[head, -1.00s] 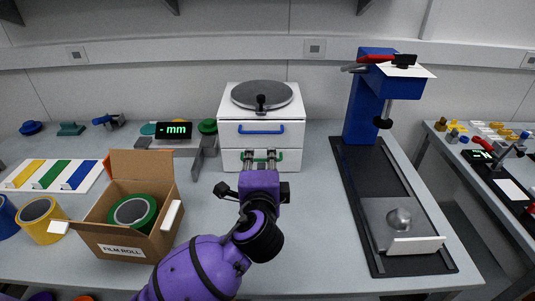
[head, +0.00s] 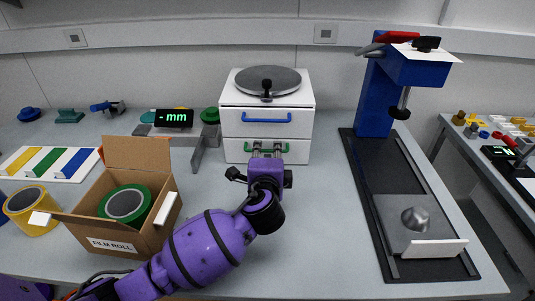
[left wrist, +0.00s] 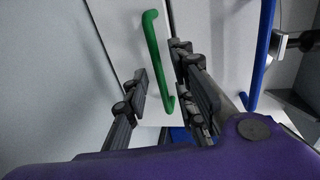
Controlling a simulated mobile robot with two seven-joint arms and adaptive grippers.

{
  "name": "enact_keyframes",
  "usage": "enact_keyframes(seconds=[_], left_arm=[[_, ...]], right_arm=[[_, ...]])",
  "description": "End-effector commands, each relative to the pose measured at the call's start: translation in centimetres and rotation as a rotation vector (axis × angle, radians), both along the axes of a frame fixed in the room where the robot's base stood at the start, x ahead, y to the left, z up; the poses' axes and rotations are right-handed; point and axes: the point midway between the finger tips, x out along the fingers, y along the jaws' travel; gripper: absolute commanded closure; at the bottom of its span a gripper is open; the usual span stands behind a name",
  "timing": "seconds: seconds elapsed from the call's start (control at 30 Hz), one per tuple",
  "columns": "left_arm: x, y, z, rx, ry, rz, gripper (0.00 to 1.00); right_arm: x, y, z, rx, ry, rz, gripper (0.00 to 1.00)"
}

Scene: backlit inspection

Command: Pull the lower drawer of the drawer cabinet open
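The white drawer cabinet (head: 232,92) stands at the back middle of the table. Its upper drawer (head: 300,127) has a blue handle (head: 266,118). Its lower drawer (head: 234,153) has a green handle (head: 248,146) and looks closed. My left gripper (head: 267,149) is in front of the lower drawer and hides the handle's middle. In the left wrist view, my left gripper (left wrist: 160,68) has its fingers apart, one on each side of the green handle (left wrist: 151,32), with gaps visible. The blue handle (left wrist: 262,55) is to the right there. My right gripper is not in view.
An open cardboard box (head: 140,235) with a green roll stands left of my arm. A blue press stand (head: 376,100) on a black base is to the right. The table between cabinet and press is clear.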

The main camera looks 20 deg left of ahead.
Motion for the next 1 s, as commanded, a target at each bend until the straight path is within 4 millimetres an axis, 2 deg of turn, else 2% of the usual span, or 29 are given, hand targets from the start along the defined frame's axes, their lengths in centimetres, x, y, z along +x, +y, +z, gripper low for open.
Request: enact_keyframes(seconds=[0.17,0.37,0.77,1.0], left_arm=[[-0.01,0.01,-0.03,0.0,0.001,0.0,0.75],[-0.03,0.01,-0.04,0.0,0.001,0.0,1.0],[-0.1,-0.01,-0.14,-0.001,0.003,0.001,1.0],[-0.84,-0.24,-0.07,-0.002,0.005,0.001,1.0]], right_arm=[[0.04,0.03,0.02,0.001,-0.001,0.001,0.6],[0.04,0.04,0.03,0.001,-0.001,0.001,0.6],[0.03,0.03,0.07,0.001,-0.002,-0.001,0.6],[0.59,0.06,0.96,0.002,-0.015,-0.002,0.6]])
